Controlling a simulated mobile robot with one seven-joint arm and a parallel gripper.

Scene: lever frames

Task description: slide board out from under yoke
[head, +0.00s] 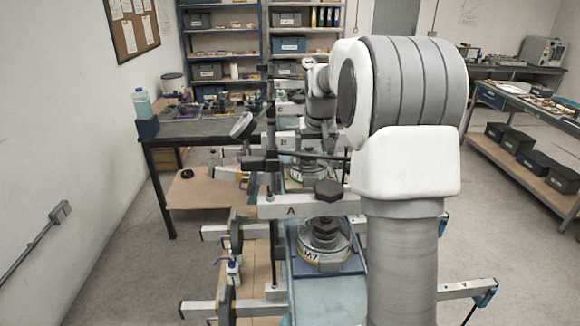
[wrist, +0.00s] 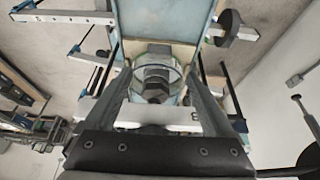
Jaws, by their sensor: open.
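A pale crossbar marked A (head: 291,211), one of the yokes, spans the near lever frame. Below it a round can marked M7 (head: 322,255) with a dark stacked weight stands on a blue board (head: 352,262). Farther back is a yoke marked B (head: 284,142), partly hidden by my arm. In the wrist view the B bar (wrist: 140,114) crosses low between the fingers, with a can and dark hexagonal weight (wrist: 156,82) beyond it. A pale blue panel (wrist: 165,17) shows above the can. My gripper (wrist: 160,62) is open, its fingers apart on either side of the can.
A tan flat panel (head: 205,190) juts out left of the frames. A cluttered dark workbench (head: 190,130) stands at back left, shelves (head: 250,18) at the rear, another bench (head: 535,105) at right. Rods and handles stick out around the frames.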

